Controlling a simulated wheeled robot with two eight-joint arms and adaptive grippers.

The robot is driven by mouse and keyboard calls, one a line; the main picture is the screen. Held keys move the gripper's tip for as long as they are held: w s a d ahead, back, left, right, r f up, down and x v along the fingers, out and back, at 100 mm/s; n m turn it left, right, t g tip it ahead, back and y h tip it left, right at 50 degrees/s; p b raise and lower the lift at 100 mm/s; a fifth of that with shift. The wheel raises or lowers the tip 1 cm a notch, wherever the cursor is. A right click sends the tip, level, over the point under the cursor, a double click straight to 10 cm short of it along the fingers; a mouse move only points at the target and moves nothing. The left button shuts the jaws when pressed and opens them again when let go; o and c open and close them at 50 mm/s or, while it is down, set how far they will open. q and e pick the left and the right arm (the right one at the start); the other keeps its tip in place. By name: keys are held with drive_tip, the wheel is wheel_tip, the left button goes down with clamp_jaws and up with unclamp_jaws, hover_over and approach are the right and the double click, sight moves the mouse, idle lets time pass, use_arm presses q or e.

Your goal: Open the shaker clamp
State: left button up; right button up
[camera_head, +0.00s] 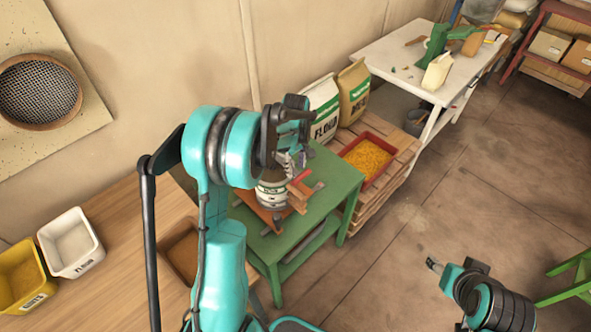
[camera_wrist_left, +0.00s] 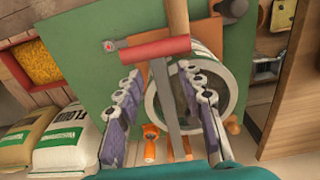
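The shaker is a pale round drum with a dark ring (camera_head: 271,194) on the green table, partly hidden by my left arm in the head view. In the left wrist view its round end (camera_wrist_left: 222,82) is behind the right finger. The clamp shows as a grey metal bar with a red handle (camera_wrist_left: 155,48); the red handle also shows in the head view (camera_head: 302,176). My left gripper (camera_wrist_left: 160,74) is open, its purple-grey fingers on either side of the bar, with visible gaps. I cannot tell its depth from the bar. My right gripper (camera_head: 433,264) is over the floor, away from the table; its opening is too small to judge.
The green table (camera_head: 332,183) stands beside a pallet with flour bags (camera_head: 322,108) and a red crate of yellow grain (camera_head: 367,161). A wooden bench (camera_head: 120,235) with bins is at left. A white table (camera_head: 400,55) is behind. The middle floor is clear.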

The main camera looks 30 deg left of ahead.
use_arm(q)
drive_tip(key=shift+f, duration=0.6)
drive_tip(key=shift+c, duration=0.3)
clamp_jaws()
drive_tip(key=shift+r, duration=0.1)
